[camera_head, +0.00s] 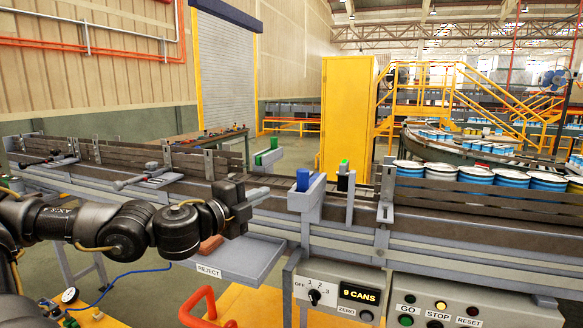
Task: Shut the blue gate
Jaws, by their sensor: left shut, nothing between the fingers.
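The blue gate shows as a grey block (307,194) with a blue top (303,180), at the near side of the conveyor, right of centre. Whether the gate stands open or shut cannot be told from this view. My left gripper (262,192) is shut and empty. It is just left of the grey block, near the conveyor's front edge, above the reject tray. A gap shows between its fingertips and the blue top. My right gripper is not in view.
A green-topped black post (344,175) stands right of the blue gate. Another green-topped piece (268,157) is at the far side. Blue-and-white cans (474,175) line the conveyor at right. The reject tray (250,257) and control boxes (340,292) sit below.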

